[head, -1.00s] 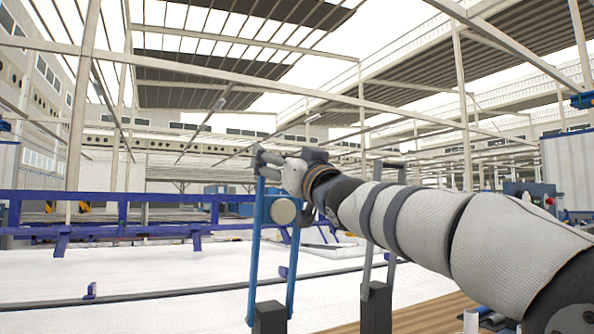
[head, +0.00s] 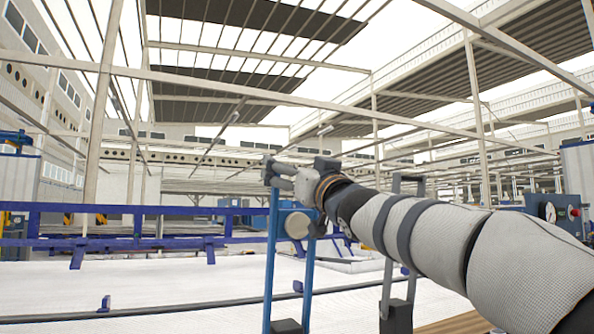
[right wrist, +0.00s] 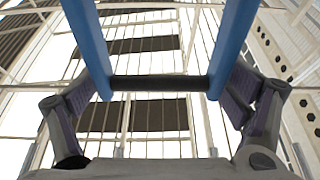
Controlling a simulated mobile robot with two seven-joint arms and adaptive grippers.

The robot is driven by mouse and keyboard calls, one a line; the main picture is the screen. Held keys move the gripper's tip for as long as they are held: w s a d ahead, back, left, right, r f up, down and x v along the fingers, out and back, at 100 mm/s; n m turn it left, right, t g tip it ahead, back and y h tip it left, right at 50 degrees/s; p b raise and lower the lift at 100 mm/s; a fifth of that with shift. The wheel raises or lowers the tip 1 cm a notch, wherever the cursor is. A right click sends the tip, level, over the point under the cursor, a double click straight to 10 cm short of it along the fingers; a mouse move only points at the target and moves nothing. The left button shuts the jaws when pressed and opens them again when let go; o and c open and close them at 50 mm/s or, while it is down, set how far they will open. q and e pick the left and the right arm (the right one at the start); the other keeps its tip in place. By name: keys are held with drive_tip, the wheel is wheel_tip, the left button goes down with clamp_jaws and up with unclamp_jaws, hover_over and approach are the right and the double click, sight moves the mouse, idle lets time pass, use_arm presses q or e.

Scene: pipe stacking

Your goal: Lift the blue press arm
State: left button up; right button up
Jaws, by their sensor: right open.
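The blue press arm (head: 271,260) stands upright as a narrow frame of two blue bars on a dark base, near the middle of the head view. In the right wrist view its blue bars (right wrist: 88,42) come down from the top, joined by a dark crossbar (right wrist: 160,83). My right gripper (head: 271,172) is at the top end of the frame. In the right wrist view its fingers are spread, one at each side of the crossbar. The fingertips are partly hidden behind the blue bars, so contact is unclear. My left gripper is out of view.
A grey upright frame (head: 387,285) on a dark base stands just right of the blue one, partly behind my right arm. A blue rail (head: 130,243) crosses the left background. A machine with a gauge (head: 551,212) is at the far right. White floor lies open at left.

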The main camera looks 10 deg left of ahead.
drive_tip(key=shift+f, duration=0.15)
drive_tip(key=shift+d+f, duration=0.2)
drive_tip(key=shift+d, duration=0.05)
drive_tip(key=shift+s+d+f, duration=0.1)
drive_tip(key=shift+s+d, duration=0.15)
drive_tip(key=shift+s, duration=0.05)
drive_tip(key=v, duration=1)
drive_tip(key=shift+s, duration=0.45)
